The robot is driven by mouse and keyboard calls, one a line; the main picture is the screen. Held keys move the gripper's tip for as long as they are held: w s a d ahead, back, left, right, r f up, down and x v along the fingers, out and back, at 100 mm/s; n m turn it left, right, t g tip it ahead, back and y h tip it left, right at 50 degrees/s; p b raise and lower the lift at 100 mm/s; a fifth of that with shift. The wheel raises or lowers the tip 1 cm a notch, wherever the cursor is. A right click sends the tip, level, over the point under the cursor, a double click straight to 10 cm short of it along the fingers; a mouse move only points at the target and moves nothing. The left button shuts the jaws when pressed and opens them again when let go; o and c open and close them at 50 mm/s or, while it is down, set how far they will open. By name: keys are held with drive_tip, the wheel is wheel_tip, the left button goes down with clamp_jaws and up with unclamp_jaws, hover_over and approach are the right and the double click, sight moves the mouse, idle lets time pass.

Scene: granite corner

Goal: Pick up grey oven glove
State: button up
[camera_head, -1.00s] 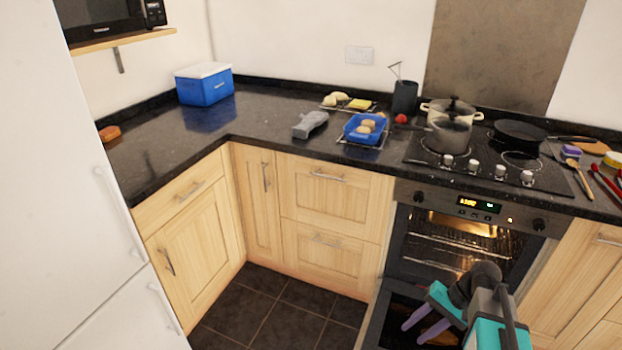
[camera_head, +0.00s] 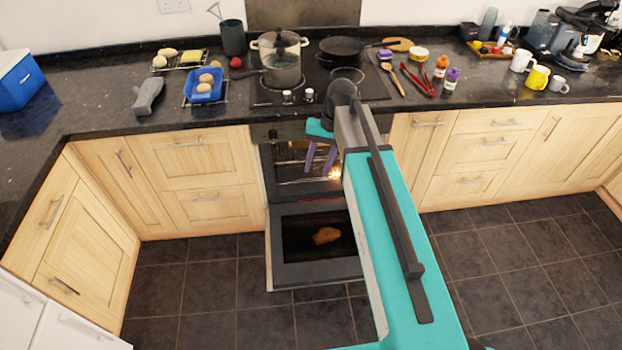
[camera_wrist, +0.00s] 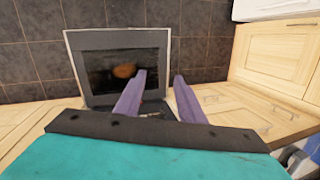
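The grey oven glove (camera_head: 148,96) lies on the dark granite counter, left of the hob, in the head view. It lies just left of a blue dish (camera_head: 208,87) and is not in the wrist view. My gripper (camera_head: 320,160) has two purple fingers, which hang in front of the open oven, right of the glove and well apart from it. In the wrist view my gripper (camera_wrist: 159,76) shows its fingers spread with nothing between them.
The oven door (camera_head: 316,275) is folded down with a brown food item (camera_head: 327,235) on it, below my gripper. A pot (camera_head: 281,62) and a pan (camera_head: 342,49) stand on the hob. A blue cool box (camera_head: 17,80) stands at far left. The floor is clear.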

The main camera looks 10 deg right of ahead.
drive_tip(key=w+d+r+m+h+p, duration=0.1)
drive_tip(key=w+d+r+p, duration=0.1)
drive_tip(key=r, duration=0.5)
drive_tip(key=w+d+r+m+h+p, duration=0.1)
drive_tip(key=w+d+r+p, duration=0.2)
drive_tip(key=r, duration=0.4)
drive_tip(key=shift+w+d+t+h, duration=0.4)
drive_tip(key=shift+w+d, duration=0.1)
drive_tip(key=shift+d, duration=0.05)
drive_tip(key=shift+s, duration=0.1)
drive_tip(key=shift+c, duration=0.6)
